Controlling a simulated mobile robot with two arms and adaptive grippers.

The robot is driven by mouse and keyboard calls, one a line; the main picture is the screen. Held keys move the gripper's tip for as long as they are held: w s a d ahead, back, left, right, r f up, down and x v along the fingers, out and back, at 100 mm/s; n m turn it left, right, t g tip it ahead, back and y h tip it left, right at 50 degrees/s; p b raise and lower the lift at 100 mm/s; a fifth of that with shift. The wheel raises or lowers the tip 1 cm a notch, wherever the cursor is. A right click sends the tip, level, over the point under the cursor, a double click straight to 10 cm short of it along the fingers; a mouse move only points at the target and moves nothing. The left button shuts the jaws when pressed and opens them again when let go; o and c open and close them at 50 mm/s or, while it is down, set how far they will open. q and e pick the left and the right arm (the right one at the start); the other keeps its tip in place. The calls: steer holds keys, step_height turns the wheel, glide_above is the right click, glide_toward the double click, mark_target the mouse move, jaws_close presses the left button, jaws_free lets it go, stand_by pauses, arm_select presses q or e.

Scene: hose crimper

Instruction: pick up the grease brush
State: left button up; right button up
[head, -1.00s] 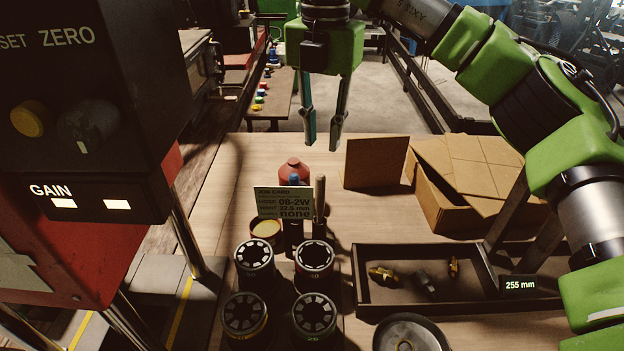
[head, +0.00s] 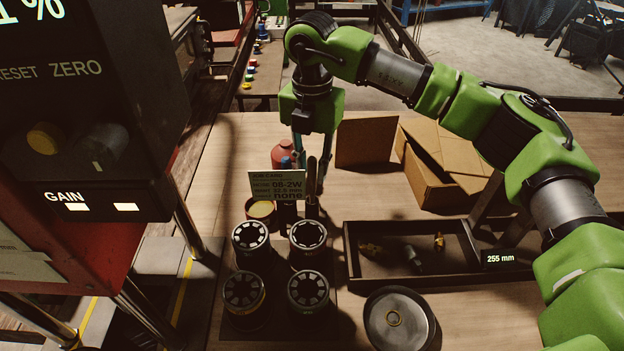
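What looks like the grease brush (head: 312,180) stands upright behind the right edge of the job card, with its brown handle showing. The lower part is partly hidden by the card and a dark holder. My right gripper (head: 311,165) points down just behind the card, with its fingers apart. The handle top appears between the fingertips in the picture; I cannot tell whether they touch it. My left gripper is not in view.
The job card (head: 277,185) stands before a red bottle (head: 283,152). An open tin (head: 260,209) and several dark crimp dies (head: 251,236) are nearby. A parts tray (head: 352,285), round dish (head: 399,318) and cardboard box (head: 430,185) lie to the right. The control box (head: 80,150) blocks the left.

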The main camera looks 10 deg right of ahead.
steer(key=shift+f, duration=0.6)
jaws_close()
step_height(320, 180, up, 9)
steer(key=b, duration=0.2)
steer(key=shift+b, duration=0.4)
step_height(320, 180, up, 10)
steer(key=p, duration=0.6)
steer(key=shift+f, duration=0.2)
